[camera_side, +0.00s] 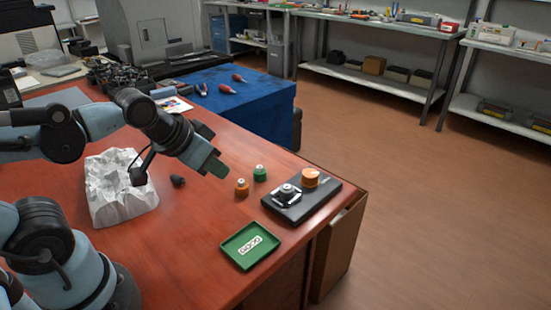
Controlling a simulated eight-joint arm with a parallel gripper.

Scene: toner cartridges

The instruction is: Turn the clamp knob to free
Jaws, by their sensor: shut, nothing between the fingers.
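A dark base plate (301,207) lies near the right edge of the red-brown table. My gripper (216,167) is shut and empty, with greenish finger ends. It is in the air to the left of the base plate, apart from it.
Small orange (242,187) and green (260,173) containers stand between my gripper and the plate. A green tray (236,258) holding a pale marked piece lies in front. A white rugged block (105,205) and a small dark object (178,181) lie left. A blue-covered table (265,98) stands behind.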

